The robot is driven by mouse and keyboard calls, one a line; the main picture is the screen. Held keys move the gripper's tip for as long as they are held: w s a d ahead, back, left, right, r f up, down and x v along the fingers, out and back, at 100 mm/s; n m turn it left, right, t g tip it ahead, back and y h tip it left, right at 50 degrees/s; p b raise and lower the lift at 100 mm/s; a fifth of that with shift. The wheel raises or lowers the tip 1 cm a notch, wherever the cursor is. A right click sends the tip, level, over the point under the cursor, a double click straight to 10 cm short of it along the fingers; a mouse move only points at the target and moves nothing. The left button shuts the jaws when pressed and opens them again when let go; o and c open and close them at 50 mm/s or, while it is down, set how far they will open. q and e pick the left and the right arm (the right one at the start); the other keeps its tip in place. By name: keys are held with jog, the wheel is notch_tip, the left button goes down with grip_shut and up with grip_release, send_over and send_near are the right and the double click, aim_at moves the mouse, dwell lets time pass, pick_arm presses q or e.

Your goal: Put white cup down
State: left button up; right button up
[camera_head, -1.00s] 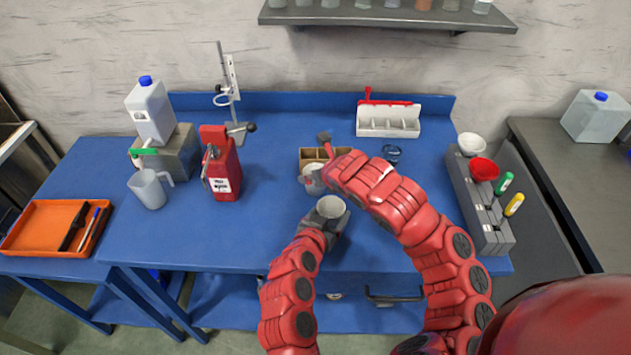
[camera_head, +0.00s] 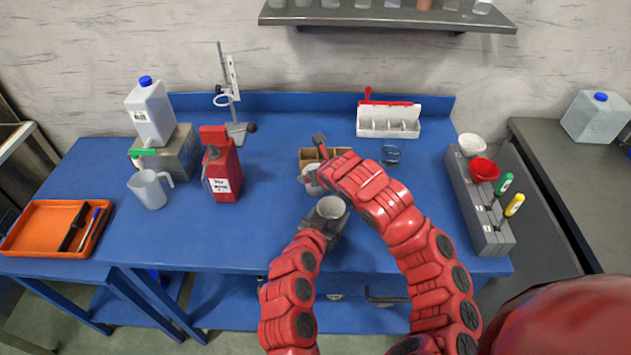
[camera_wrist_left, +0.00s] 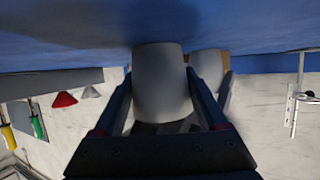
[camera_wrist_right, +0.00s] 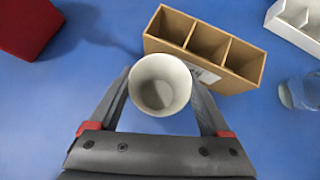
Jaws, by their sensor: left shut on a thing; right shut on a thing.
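Two whitish cups are held over the blue table. My left gripper (camera_head: 328,216) is shut on the nearer cup (camera_head: 331,207), which is upright; in the left wrist view this cup (camera_wrist_left: 160,85) sits between the fingers, its base close to the tabletop. My right gripper (camera_head: 316,182) is shut on the farther white cup (camera_head: 310,176), partly hidden by the gripper in the head view. The right wrist view looks down into this empty cup (camera_wrist_right: 160,84), beside the wooden divided box (camera_wrist_right: 205,46). Whether either cup touches the table is unclear.
A clear glass beaker (camera_head: 391,155) stands right of the wooden box (camera_head: 312,157). A white rack (camera_head: 388,121) is behind. A red device (camera_head: 221,170) stands to the left, and a grey tool block (camera_head: 480,205) to the right. The table's front left is clear.

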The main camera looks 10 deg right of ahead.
notch_tip(320, 180, up, 9)
jog(key=s+r+n+g+y, duration=0.3)
jog(key=s+r+n+y, duration=0.4)
jog(key=s, duration=0.4)
notch_tip(320, 180, down, 10)
jog(key=n+h, duration=0.1)
jog(key=shift+s+d+r+n, duration=0.2)
jog(key=shift+s+d+n, duration=0.2)
jog(key=shift+s, duration=0.05)
jog(key=shift+f, duration=0.25)
jog(key=shift+f, duration=0.3)
jog(key=o, duration=1.3)
jog(key=shift+c, duration=0.2)
